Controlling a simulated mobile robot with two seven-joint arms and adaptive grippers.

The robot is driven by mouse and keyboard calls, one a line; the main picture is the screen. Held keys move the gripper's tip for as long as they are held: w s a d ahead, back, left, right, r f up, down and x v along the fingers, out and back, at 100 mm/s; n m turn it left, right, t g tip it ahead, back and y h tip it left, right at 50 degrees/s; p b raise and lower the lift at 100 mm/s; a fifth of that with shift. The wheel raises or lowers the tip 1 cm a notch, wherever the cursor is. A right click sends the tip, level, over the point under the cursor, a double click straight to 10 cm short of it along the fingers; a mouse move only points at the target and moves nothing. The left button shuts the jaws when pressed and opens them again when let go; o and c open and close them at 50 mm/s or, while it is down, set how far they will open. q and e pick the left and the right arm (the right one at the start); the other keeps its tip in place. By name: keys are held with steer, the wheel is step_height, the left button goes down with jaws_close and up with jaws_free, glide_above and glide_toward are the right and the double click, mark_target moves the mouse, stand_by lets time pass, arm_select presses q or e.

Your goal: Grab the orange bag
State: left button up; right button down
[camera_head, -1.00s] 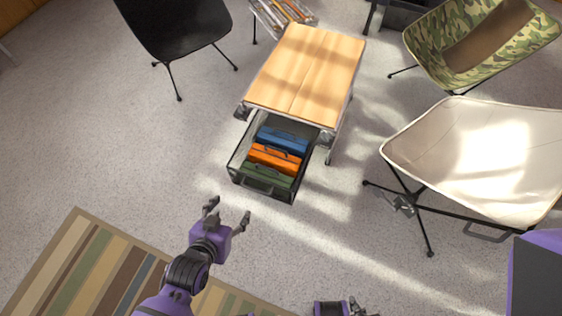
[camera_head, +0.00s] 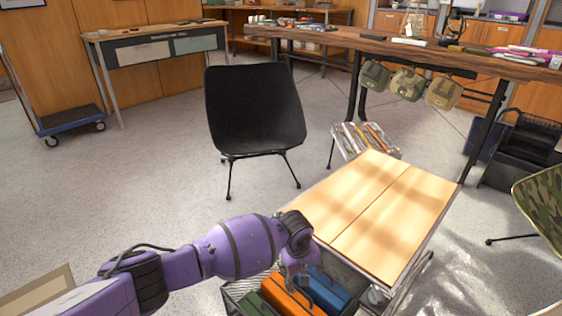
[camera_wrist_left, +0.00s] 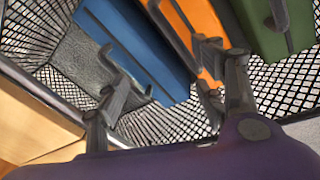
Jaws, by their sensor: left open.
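The orange bag (camera_head: 288,297) lies in the wire mesh drawer between a blue bag (camera_head: 325,290) and a green bag (camera_head: 255,304). In the left wrist view the orange bag (camera_wrist_left: 203,22) is at the top, with a dark handle along its side. My left gripper (camera_wrist_left: 158,62) is open above the drawer. One finger lies over the orange bag's near end and the other is on the far side of the blue bag (camera_wrist_left: 135,45). I cannot tell whether either finger touches a bag. In the head view my left wrist hides most of the fingers. My right gripper is out of view.
The mesh drawer (camera_wrist_left: 275,90) sticks out from under a wooden-topped table (camera_head: 385,205). A black chair (camera_head: 253,110) stands behind it. A camouflage chair (camera_head: 545,200) is at the right edge. Open floor (camera_head: 130,190) lies to the left.

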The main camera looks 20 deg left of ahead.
mark_target(295, 300)
arm_select(q)
steer(key=s+n+g, duration=0.1)
steer(key=s+n, duration=0.1)
steer(key=s+f+n+g, duration=0.1)
steer(key=n, duration=0.1)
steer(key=shift+s+a+y, duration=0.2)
steer(key=shift+s+y, duration=0.1)
steer(key=shift+s, duration=0.1)
steer(key=shift+s+a+f+n+g, duration=0.2)
steer(key=shift+n+g, duration=0.1)
steer(key=shift+n, duration=0.2)
step_height(295, 300, down, 3)
steer(key=shift+r+b, duration=0.2)
steer(key=shift+b, duration=0.4)
steer(key=f+b, duration=0.3)
steer(key=f, duration=0.2)
steer(key=shift+d+f+b, duration=0.15)
steer(key=shift+d+b, duration=0.05)
steer(key=shift+b, duration=0.2)
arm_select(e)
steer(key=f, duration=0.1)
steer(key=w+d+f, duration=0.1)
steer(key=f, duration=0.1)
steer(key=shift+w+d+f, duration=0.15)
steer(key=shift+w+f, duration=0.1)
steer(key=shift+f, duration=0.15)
